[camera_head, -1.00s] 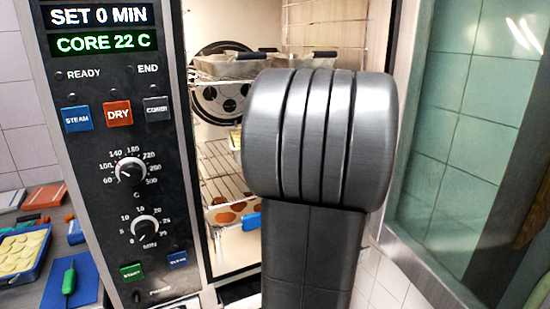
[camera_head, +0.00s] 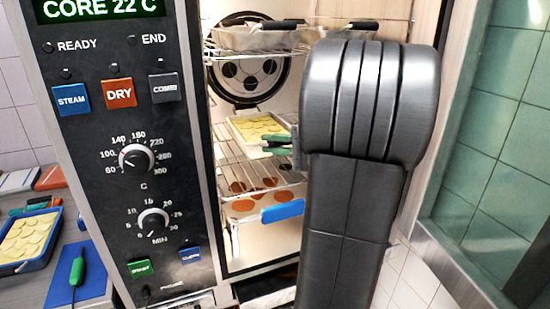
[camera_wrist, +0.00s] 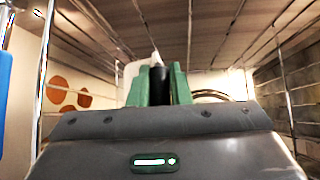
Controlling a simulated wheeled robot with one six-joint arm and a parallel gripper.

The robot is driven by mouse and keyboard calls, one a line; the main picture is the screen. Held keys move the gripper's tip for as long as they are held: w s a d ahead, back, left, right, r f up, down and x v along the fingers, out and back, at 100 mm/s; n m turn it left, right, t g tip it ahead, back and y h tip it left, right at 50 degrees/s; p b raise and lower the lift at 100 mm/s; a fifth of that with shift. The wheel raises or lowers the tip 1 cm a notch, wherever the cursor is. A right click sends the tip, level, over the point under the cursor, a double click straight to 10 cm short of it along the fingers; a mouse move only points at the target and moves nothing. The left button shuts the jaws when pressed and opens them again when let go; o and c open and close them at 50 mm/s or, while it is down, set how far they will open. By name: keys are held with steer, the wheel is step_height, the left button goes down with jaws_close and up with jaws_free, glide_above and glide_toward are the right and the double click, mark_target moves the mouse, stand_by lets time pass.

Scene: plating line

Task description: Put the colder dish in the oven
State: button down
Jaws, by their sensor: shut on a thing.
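The oven (camera_head: 215,200) stands open, its control panel at left; the readable part of its display says "CORE 22 C". A pale dish of yellow slices (camera_head: 256,128) is inside it at the middle rack. My gripper (camera_head: 277,146) reaches into the oven, its green fingers shut on the dish's dark handle. In the wrist view the fingers (camera_wrist: 160,85) close on this dark handle, with a pale edge behind. I cannot tell whether the dish rests on the rack or hangs just above it. My arm hides the right part of the opening.
A tray of orange-brown discs (camera_head: 243,206) with a blue handle (camera_head: 283,211) lies on the rack below. Pans with dark handles (camera_head: 250,38) sit on the top rack. At far left are a blue tray of yellow slices (camera_head: 55,212) and a green-handled tool (camera_head: 78,268) on a blue board.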

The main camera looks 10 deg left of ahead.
steer(key=shift+f, duration=2)
steer(key=c, duration=1.3)
jaws_free()
steer(key=shift+f, duration=0.1)
steer(key=shift+c, duration=0.2)
steer(key=s+d+r+b, duration=0.1)
steer(key=s+d, duration=0.1)
steer(key=d, duration=1)
steer(key=shift+b, duration=0.35)
steer(key=shift+a+r, duration=0.1)
